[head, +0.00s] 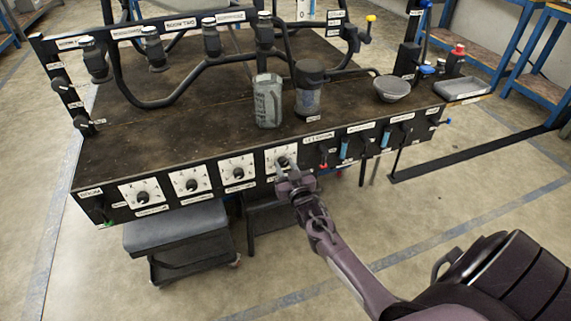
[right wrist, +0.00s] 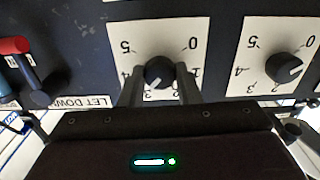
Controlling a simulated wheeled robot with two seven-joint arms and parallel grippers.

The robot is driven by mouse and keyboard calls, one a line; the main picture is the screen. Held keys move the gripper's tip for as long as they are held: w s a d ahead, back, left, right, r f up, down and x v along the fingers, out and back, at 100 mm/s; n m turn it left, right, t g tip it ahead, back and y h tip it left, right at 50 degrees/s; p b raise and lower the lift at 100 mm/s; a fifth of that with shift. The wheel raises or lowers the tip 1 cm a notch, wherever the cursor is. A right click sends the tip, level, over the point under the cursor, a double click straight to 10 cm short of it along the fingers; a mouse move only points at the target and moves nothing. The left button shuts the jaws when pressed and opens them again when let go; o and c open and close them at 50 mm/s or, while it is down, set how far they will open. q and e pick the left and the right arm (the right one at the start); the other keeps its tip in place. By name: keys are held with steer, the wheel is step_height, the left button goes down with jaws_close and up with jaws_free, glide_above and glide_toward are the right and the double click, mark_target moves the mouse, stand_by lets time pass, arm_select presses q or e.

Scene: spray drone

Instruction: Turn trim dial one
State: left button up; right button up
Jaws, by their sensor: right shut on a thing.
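Several black dials on white scale plates run along the front panel of the dark bench. My right gripper (head: 289,175) is at the rightmost dial (head: 283,161) of this row in the head view. In the right wrist view, which shows the panel upside down, the right gripper's fingers (right wrist: 160,84) stand either side of this dial (right wrist: 159,70) and are shut on it. Part of its scale is hidden by the fingers. The neighbouring dial (right wrist: 285,67) is free. Which dial is labelled trim one is too small to read. My left gripper is not in view.
The bench top (head: 190,135) holds a grey canister (head: 267,101), a dark jar (head: 309,92) and a bowl (head: 391,89). Levers (head: 323,153) stick out right of the gripped dial. A red-topped lever (right wrist: 20,62) is close in the wrist view. A grey stool (head: 175,229) stands below.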

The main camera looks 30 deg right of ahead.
steer(key=m+p, duration=0.2)
steer(key=m, duration=0.4)
steer(key=shift+m, duration=0.3)
steer(key=m+p, duration=0.1)
steer(key=m, duration=0.3)
steer(key=shift+a, duration=0.1)
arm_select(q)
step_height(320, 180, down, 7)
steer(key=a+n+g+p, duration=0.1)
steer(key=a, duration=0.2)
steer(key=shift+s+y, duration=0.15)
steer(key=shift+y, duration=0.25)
arm_select(e)
steer(key=shift+m, duration=2.1)
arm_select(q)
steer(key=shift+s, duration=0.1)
arm_select(e)
steer(key=o, duration=1)
steer(key=shift+s, duration=0.2)
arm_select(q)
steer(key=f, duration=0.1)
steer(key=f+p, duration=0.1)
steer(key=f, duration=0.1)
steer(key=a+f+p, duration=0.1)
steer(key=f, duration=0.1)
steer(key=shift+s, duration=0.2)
arm_select(e)
steer(key=v, duration=0.7)
steer(key=shift+s, duration=0.2)
